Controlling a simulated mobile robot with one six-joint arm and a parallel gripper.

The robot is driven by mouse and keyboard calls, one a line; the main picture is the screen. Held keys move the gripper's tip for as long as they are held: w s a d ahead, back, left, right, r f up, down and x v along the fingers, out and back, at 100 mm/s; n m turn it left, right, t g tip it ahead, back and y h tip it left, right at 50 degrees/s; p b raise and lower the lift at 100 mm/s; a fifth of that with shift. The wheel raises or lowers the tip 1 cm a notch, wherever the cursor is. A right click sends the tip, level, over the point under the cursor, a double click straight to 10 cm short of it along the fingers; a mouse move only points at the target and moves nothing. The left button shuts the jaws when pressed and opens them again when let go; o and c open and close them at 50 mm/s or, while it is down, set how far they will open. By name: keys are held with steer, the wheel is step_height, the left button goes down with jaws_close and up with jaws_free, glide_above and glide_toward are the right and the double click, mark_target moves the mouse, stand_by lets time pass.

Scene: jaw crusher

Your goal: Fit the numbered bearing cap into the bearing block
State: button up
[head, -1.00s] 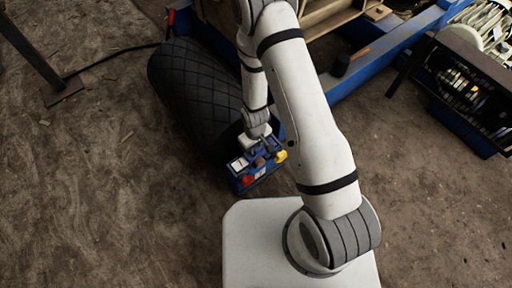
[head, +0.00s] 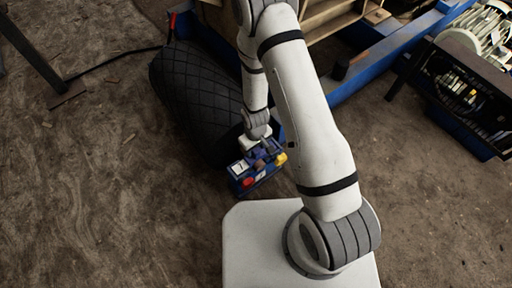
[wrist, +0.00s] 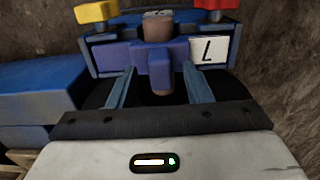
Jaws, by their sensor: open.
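My gripper (wrist: 158,76) is open, with its two blue-grey fingers apart. A purple-blue, cross-shaped piece (wrist: 160,55) lies between and just beyond the fingertips. Brown round ends show above and below it. I cannot tell whether the fingers touch it, or whether it is the bearing cap. Behind it is a blue block (wrist: 108,58) with a white plate (wrist: 208,50) bearing a dark mark that reads like a 7 upside down. In the head view my gripper (head: 262,147) is low over the blue block (head: 243,184), and its fingers are hard to make out.
A yellow knob (wrist: 96,12) and a red knob (wrist: 214,5) stand on the block. A blue frame beam (head: 370,70) runs behind. The brown ground (head: 80,200) at left is mostly clear.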

steer(key=d+r+m+p, duration=0.2)
steer(key=d+r+p, duration=0.15)
steer(key=r, duration=1.35)
steer(key=d+r+m+p, duration=0.1)
steer(key=d+r+p, duration=0.3)
steer(key=r, duration=1.2)
steer(key=s+d+r+m, duration=0.2)
steer(key=s+r, duration=0.4)
steer(key=r, duration=0.1)
steer(key=s+d+r+m+t, duration=0.1)
steer(key=s+d+r, duration=0.1)
steer(key=s+r, duration=0.4)
steer(key=shift+d+r+m, duration=0.35)
steer(key=shift+r+m, duration=0.05)
steer(key=shift+r, duration=0.5)
steer(key=shift+w+r+p, duration=0.1)
steer(key=shift+p, duration=0.25)
